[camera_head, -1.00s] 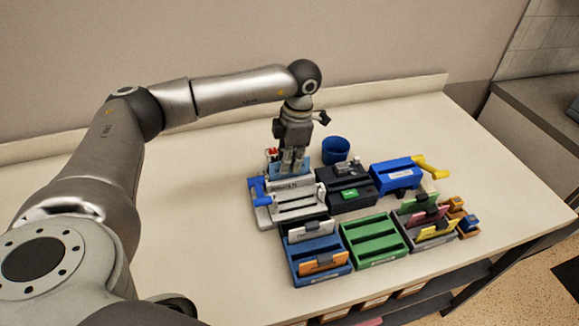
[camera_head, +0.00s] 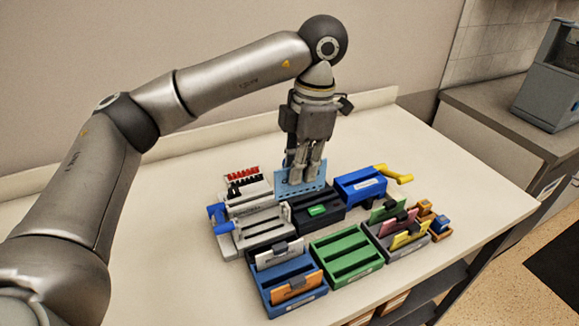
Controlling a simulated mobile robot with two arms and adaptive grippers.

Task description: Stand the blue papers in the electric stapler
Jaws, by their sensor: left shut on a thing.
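The blue papers (camera_head: 284,188) form a thin upright sheet with small holes near the edge. My left gripper (camera_head: 303,174) points down and is shut on the papers' upper part. The black box with a green panel, which looks like the electric stapler (camera_head: 328,213), sits just below and in front of them. The papers' lower edge is close to the stapler's back; I cannot tell whether it is in a slot or above it. The fingers hide part of the sheet. My right gripper is not in view.
Left of the stapler stands a grey-white punch (camera_head: 262,228) with a blue handle. Right is a blue device (camera_head: 360,187) with a yellow crank. In front are a blue tray (camera_head: 290,294), a green tray (camera_head: 346,258) and a grey tray (camera_head: 402,252). The table's left side is clear.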

